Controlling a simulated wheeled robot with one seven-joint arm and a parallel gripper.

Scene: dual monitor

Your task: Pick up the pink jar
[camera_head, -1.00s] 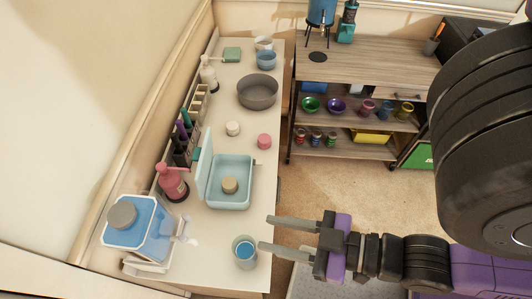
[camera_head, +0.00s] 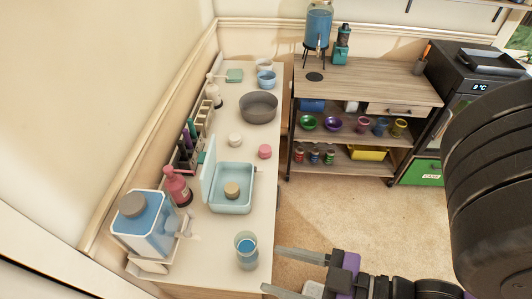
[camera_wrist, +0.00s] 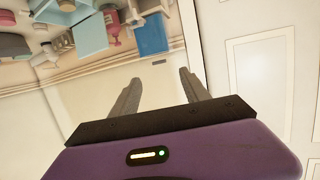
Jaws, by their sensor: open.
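The pink jar (camera_head: 265,151) is small and round and stands upright on the white counter (camera_head: 205,250), near its right edge in the head view. It is just beyond the pale blue open box (camera_head: 232,208). My gripper (camera_head: 273,271) is open and empty beside the counter's near right edge, well short of the jar. In the wrist view the open fingers (camera_wrist: 160,76) have nothing between them. I cannot make out the jar for sure in the wrist view.
A glass of blue liquid (camera_head: 246,250) stands close to my gripper. A white jar (camera_head: 235,140), a grey bowl (camera_head: 258,107) and a pink pump bottle (camera_head: 177,187) share the counter. A wooden shelf unit (camera_head: 360,85) stands at the back. Carpet is clear right of the counter.

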